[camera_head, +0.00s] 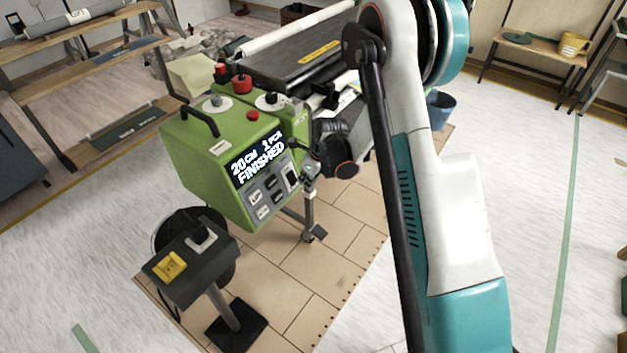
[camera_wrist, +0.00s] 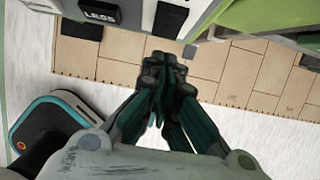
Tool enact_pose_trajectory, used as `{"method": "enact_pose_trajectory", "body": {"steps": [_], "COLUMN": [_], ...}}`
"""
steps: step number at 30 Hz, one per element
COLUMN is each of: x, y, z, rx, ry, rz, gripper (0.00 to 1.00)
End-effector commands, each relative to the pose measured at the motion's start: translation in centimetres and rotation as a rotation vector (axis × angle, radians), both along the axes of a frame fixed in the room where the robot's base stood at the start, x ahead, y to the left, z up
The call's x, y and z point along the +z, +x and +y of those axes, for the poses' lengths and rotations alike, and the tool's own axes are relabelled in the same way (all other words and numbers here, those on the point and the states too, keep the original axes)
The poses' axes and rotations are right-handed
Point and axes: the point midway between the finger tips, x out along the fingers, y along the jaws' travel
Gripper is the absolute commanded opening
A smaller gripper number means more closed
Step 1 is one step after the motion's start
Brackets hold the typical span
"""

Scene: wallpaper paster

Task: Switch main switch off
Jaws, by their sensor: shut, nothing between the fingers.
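Below the display is a grey panel with several buttons and a white-framed dark rocker switch (camera_head: 292,179); no label reading main switch is legible. In the wrist view a dark rocker switch (camera_wrist: 170,19) shows at the top, right of the "LESS" button (camera_wrist: 100,12). My gripper (camera_wrist: 163,68) is shut and empty, its tips just below that switch in the picture; contact cannot be told. In the head view it is beside the panel's right edge (camera_head: 307,172).
Red and white knobs sit on the machine's top. Shelves (camera_head: 85,60) are at the left, a blue bucket (camera_head: 440,110) behind my arm.

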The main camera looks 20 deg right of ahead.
Motion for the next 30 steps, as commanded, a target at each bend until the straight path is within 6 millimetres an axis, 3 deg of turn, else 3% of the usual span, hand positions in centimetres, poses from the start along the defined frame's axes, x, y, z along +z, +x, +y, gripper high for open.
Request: {"method": "enact_pose_trajectory", "body": {"steps": [7,30], "x": [-0.9,-1.3], "y": [1.4,1.8], "z": [1.0,1.4], "rx": [0.001,0.002], "ry": [0.0,0.041], "rz": [0.0,-0.053], "gripper": [0.0,0.0]}}
